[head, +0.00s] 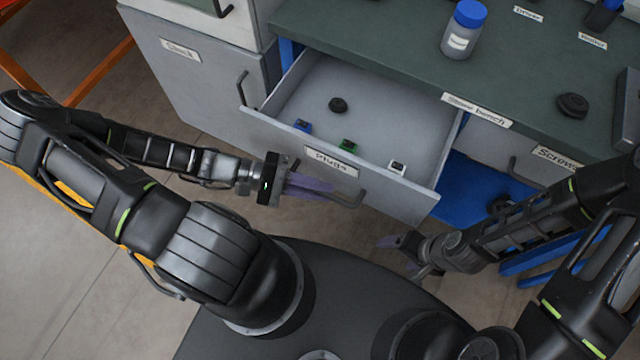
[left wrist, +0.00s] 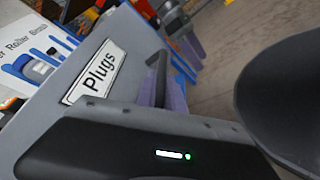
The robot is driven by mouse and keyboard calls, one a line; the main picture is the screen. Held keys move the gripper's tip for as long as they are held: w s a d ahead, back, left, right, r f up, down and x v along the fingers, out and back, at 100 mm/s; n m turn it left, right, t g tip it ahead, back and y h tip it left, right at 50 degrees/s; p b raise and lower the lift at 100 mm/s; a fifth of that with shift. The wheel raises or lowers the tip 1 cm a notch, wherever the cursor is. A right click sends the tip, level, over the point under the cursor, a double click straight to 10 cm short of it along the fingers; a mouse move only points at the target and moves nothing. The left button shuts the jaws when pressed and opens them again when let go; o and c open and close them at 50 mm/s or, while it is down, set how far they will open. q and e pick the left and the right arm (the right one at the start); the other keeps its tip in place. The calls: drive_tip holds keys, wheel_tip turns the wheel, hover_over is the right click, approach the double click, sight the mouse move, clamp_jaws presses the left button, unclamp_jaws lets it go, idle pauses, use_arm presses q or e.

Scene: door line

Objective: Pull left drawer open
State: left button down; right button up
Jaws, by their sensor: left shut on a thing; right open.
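The left drawer (head: 400,195), a grey drawer labelled "Plugs", stands pulled out from under the workbench. Its inside shows. My left gripper (head: 325,190) is in front of the drawer's face, its purple fingers shut on the dark bar handle (head: 355,197). In the left wrist view the handle (left wrist: 157,72) stands out beside the "Plugs" label (left wrist: 97,72), with the purple fingers (left wrist: 172,95) at it. The fingers partly hide the handle. My right gripper (head: 402,255) is open and empty, low and to the right of the drawer.
A blue-capped bottle (head: 462,32) and a black disc (head: 572,104) stand on the green bench top (head: 400,50). A grey cabinet (head: 195,85) is at left. The "Screws" drawer (head: 490,142) is at right.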

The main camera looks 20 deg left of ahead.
use_arm(q)
drive_tip(key=c, duration=1.5)
unclamp_jaws()
drive_tip(key=shift+o, duration=0.2)
drive_tip(key=shift+a, duration=0.1)
drive_tip(key=v, duration=0.7)
drive_tip(key=shift+a, duration=0.35)
drive_tip(key=shift+s, duration=0.1)
